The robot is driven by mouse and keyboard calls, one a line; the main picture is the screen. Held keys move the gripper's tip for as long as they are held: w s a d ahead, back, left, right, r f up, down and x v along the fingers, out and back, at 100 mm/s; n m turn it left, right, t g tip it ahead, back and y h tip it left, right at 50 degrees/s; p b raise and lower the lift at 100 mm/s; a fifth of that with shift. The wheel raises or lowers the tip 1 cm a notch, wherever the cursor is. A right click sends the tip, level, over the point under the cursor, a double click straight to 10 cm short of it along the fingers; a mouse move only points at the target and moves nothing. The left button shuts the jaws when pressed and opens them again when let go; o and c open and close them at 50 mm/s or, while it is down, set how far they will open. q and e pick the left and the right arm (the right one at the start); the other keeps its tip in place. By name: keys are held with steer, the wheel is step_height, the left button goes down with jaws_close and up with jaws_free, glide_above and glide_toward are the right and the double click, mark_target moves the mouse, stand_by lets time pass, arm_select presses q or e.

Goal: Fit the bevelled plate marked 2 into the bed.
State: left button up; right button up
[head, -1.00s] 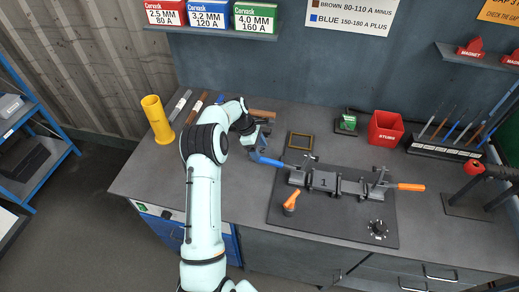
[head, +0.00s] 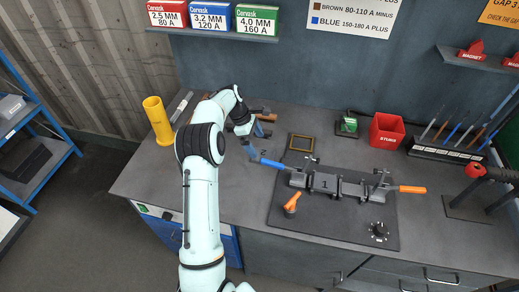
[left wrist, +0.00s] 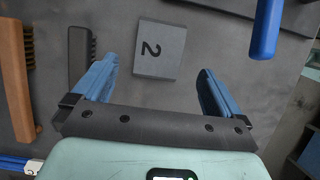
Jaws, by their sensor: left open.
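The grey plate marked 2 (left wrist: 160,50) lies flat on the bench in the left wrist view, a little beyond and between my fingertips. I cannot make it out in the head view, where my arm and gripper cover that area. My left gripper (left wrist: 157,78) is open and empty, its blue fingers apart. In the head view, the left gripper (head: 253,137) is over the bench, left of the bed. The bed (head: 350,188) is a clamp fixture on a dark mat. A plate marked 1 (head: 325,182) sits in its left part. My right gripper is not in view.
The bed's blue handle (head: 270,163) reaches toward my gripper and shows in the left wrist view (left wrist: 268,28). A wooden brush (left wrist: 15,80) and dark brush (left wrist: 82,58) lie left of the plate. An orange-handled knob (head: 291,202) and a brass frame (head: 301,142) are nearby.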

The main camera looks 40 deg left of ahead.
arm_select(q)
steer(key=v, duration=0.6)
glide_above(263, 154)
steer(key=s+a, duration=0.2)
step_height(263, 154, down, 7)
steer(key=shift+f, duration=0.1)
steer(key=x, duration=0.4)
steer(key=shift+w+f, duration=0.15)
steer(key=shift+w, duration=0.1)
jaws_close()
steer(key=shift+r, duration=0.2)
